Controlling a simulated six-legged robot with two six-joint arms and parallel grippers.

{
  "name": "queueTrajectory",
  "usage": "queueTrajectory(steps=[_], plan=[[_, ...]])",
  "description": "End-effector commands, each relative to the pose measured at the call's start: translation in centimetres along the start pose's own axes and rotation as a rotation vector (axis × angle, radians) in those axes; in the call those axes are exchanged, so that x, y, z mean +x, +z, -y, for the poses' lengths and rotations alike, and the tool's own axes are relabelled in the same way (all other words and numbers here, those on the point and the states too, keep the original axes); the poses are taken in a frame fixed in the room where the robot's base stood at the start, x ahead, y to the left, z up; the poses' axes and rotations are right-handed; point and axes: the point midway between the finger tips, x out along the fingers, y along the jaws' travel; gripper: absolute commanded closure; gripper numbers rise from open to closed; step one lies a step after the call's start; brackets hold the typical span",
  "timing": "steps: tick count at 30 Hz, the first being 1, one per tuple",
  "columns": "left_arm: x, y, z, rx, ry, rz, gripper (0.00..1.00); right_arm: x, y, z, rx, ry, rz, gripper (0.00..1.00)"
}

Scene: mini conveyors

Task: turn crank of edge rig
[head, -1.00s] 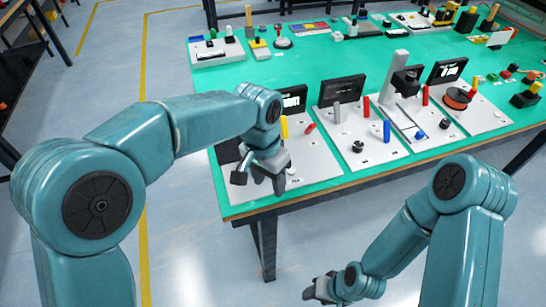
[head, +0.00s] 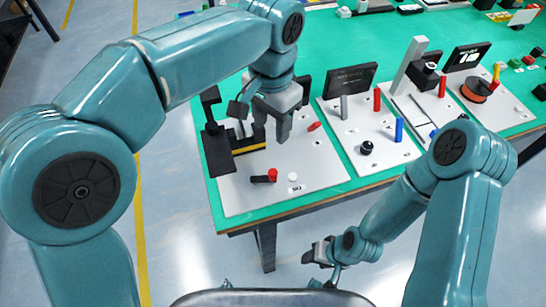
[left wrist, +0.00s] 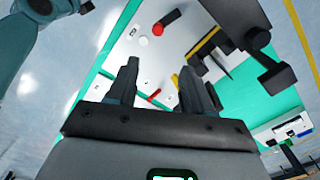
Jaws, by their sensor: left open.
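The crank (head: 265,178) is a short black arm with a red knob, low on the white plate (head: 310,181) at the table's front left. I take this plate for the edge rig. In the left wrist view the crank (left wrist: 167,21) lies beyond the fingertips. My left gripper (head: 264,132) is open and empty above the rear of the plate, behind the crank and apart from it. Its fingers (left wrist: 159,68) are spread in the left wrist view. My right gripper (head: 317,252) hangs low in front of the table; its jaws are not clear.
A white button (head: 293,177) sits right of the crank. A red lever (head: 314,127) is on the plate's rear. A black upright device (head: 214,137) stands at the plate's left. Another plate (head: 370,165) with a black knob (head: 367,148) is to the right.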

Motion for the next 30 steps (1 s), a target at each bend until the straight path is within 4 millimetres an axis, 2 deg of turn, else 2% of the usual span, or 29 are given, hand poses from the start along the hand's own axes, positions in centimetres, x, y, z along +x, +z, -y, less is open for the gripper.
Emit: queueTrajectory(steps=[4, 7, 21, 25, 30], plan=[[0.7, 0.3, -0.3, 0.002, -0.001, 0.001, 0.49, 0.2, 0.0, -0.1, 0.0, 0.0, 0.001, 0.5], [2.3, 0.5, -0.5, 0.002, 0.0, 0.004, 0.49, 0.5, 0.0, -0.2, 0.0, 0.0, 0.001, 0.5], [13.1, 0.4, -0.7, 0.002, 0.0, 0.004, 0.49, 1.4, 0.0, -0.5, 0.0, 0.0, 0.001, 0.5], [15.0, 0.3, -0.6, 0.002, 0.0, 0.003, 0.49, 1.4, 0.0, -0.5, 0.0, 0.0, 0.001, 0.5], [16.1, 0.2, -0.5, 0.002, -0.001, -0.001, 0.49, 1.4, 0.0, -0.5, 0.0, 0.0, 0.001, 0.5]])
